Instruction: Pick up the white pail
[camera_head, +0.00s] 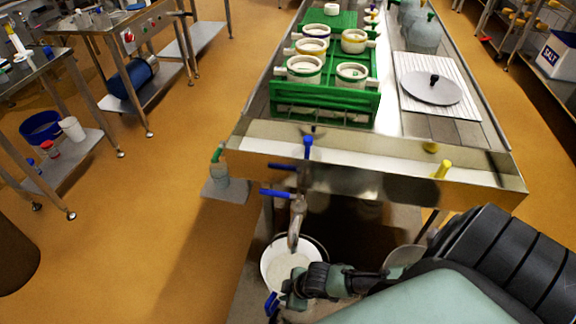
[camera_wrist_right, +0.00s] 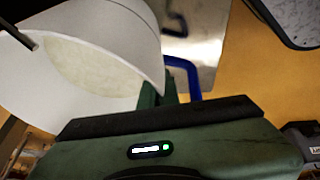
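A white pail (camera_head: 272,264) with pale contents stands low under the metal spout at the front end of the long table. In the right wrist view the white pail (camera_wrist_right: 105,35) fills the upper left, tilted in the picture, with its pale contents visible. My right gripper (camera_head: 287,298) is at the near side of the pail, close to its rim. In the wrist view a green finger of it (camera_wrist_right: 157,92) is right beside the pail's wall. The other finger is not clear, so I cannot tell whether it grips the rim. My left gripper is not in view.
The spout (camera_head: 296,225) hangs over the pail, with blue levers (camera_head: 278,192) above. The steel table (camera_head: 400,165) carries green-racked moulds (camera_head: 305,70) and a lid (camera_head: 432,88). Another white pail (camera_head: 72,128) is on a left shelf.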

